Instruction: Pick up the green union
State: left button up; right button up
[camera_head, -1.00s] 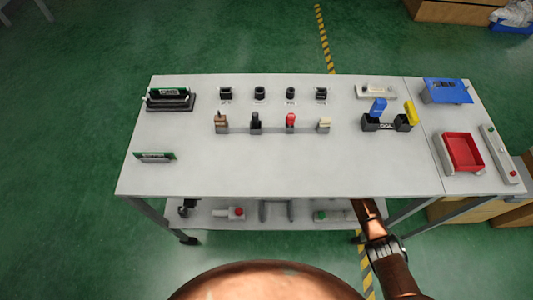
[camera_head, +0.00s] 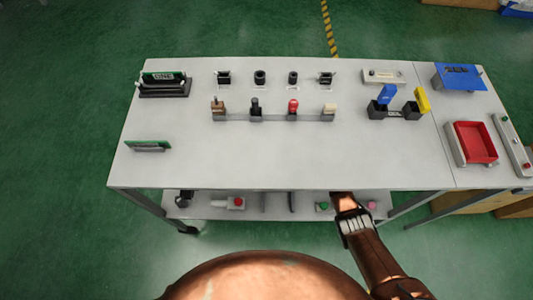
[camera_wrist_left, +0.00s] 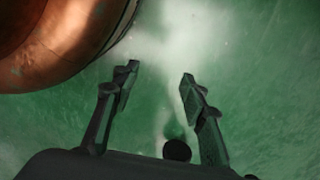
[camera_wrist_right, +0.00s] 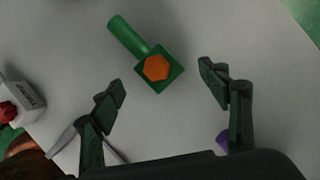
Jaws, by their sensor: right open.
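The green union (camera_wrist_right: 147,52) shows in the right wrist view as a green cylinder joined to a square green block with an orange hexagon on its face. It lies on a pale grey surface. My right gripper (camera_wrist_right: 160,80) is open and empty, with the union's block between and slightly beyond its fingertips; contact does not show. In the head view my right arm reaches to the front edge of the table, and its fingers are hidden. My left gripper (camera_wrist_left: 158,77) is open and empty over green floor in the left wrist view; it is outside the head view.
A white block with a red button (camera_wrist_right: 15,108) and a partly hidden purple thing (camera_wrist_right: 222,140) flank my right gripper. The tabletop (camera_head: 230,160) overhangs the lower shelf (camera_head: 275,207).

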jog(key=b+x, duration=0.1)
jog(key=x, duration=0.2)
jog(key=shift+a+r, duration=0.1)
jog(key=shift+a, duration=0.05)
jog(key=shift+w+a, duration=0.1)
jog(key=shift+a, duration=0.05)
pick_arm(q)
jog(key=r, duration=0.1)
jog(key=w+r, duration=0.1)
jog(key=d+r, duration=0.1)
jog(key=r, duration=0.1)
jog(key=shift+w+d, duration=0.1)
jog(key=shift+w, duration=0.3)
pick_arm(e)
jog(key=shift+c, duration=0.3)
jog(key=c, duration=1.1)
jog(key=shift+c, duration=0.7)
